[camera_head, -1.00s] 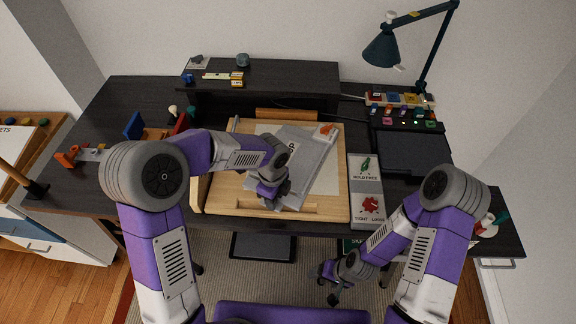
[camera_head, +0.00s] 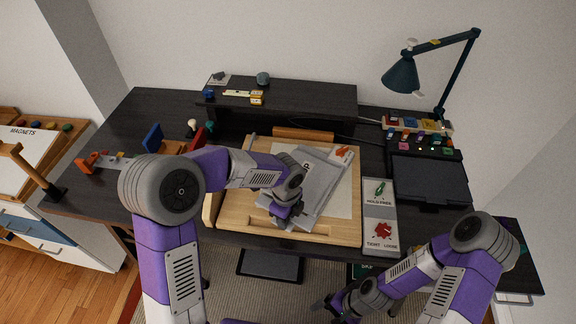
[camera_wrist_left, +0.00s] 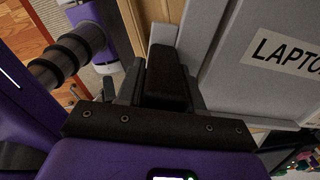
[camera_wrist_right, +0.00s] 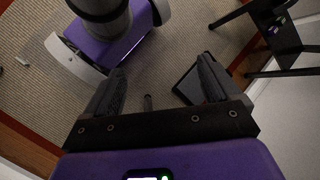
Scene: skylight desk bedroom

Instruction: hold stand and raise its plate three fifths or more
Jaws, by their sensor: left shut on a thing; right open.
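A grey laptop stand (camera_head: 325,186) lies tilted on the wooden drawing board (camera_head: 345,230) in the middle of the desk. Its plate carries a "LAPTOP" label, which shows in the left wrist view on the plate (camera_wrist_left: 290,90). My left gripper (camera_head: 281,212) is at the stand's near left edge, shut on a part of it; my arm hides some of the stand. In the left wrist view the left gripper's dark fingers (camera_wrist_left: 165,80) are against the grey part. My right gripper (camera_wrist_right: 160,90) is open and empty, low in front of the desk and apart from the stand.
A card with "HOLD ENDS" and "TIGHT LOOSE" (camera_head: 380,215) lies right of the board. A dark tablet (camera_head: 430,180) and a lamp (camera_head: 402,76) are at the right. A raised shelf (camera_head: 300,100) stands behind. Orange and blue items are at the left.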

